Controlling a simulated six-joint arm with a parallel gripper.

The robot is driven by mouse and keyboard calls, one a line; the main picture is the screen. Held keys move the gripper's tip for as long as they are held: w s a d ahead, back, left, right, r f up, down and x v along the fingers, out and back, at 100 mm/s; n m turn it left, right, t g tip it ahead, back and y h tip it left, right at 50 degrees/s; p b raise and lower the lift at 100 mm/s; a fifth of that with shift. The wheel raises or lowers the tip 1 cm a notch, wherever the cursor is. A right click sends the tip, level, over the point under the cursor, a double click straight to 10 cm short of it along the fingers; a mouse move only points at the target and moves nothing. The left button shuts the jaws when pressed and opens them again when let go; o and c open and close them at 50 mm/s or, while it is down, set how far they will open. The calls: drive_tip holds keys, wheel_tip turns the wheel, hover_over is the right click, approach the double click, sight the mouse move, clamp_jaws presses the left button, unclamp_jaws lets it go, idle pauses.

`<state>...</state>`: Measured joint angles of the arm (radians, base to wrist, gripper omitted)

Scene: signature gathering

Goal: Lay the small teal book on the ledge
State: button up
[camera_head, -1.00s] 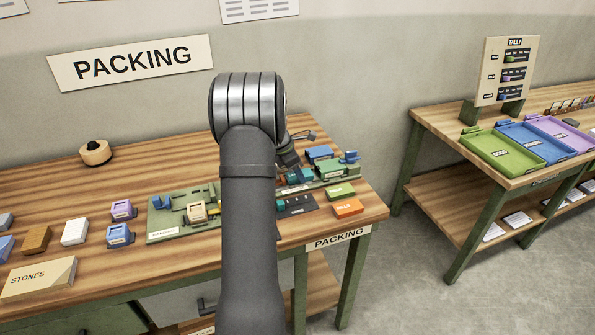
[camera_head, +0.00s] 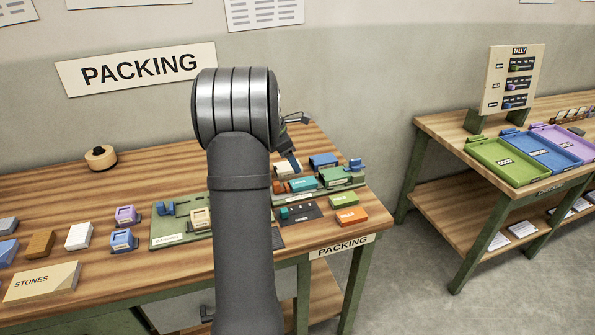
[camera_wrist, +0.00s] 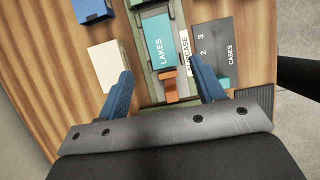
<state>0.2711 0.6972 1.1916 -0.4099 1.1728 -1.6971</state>
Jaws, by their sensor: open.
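A teal book marked LAKES (camera_head: 303,184) lies flat on the long green stand (camera_head: 345,184) at the right of the packing table. In the wrist view the LAKES book (camera_wrist: 157,38) lies ahead of my open fingers, with an orange-brown block (camera_wrist: 169,84) at its near end. My gripper (camera_wrist: 160,71) is open, its two blue fingers apart and empty above the stand. A smaller teal piece (camera_head: 284,213) sits on the dark CASES mat (camera_head: 305,211); it shows right of the fingers in the wrist view (camera_wrist: 222,82). My arm hides part of the table.
A white block (camera_wrist: 105,65) lies beside my left finger. A green book (camera_head: 332,177) and blue block (camera_head: 323,160) are close by. Green (camera_head: 343,201) and orange (camera_head: 351,216) blocks lie near the table's right edge. The back of the table is mostly clear.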

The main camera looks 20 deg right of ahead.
sight(304, 181)
drive_tip(key=shift+v, duration=1.45)
drive_tip(key=shift+f, duration=0.1)
drive_tip(key=x, duration=1.1)
drive_tip(key=shift+d+f, duration=0.3)
drive_tip(key=shift+r, duration=1.75)
drive_tip(key=shift+f, duration=0.1)
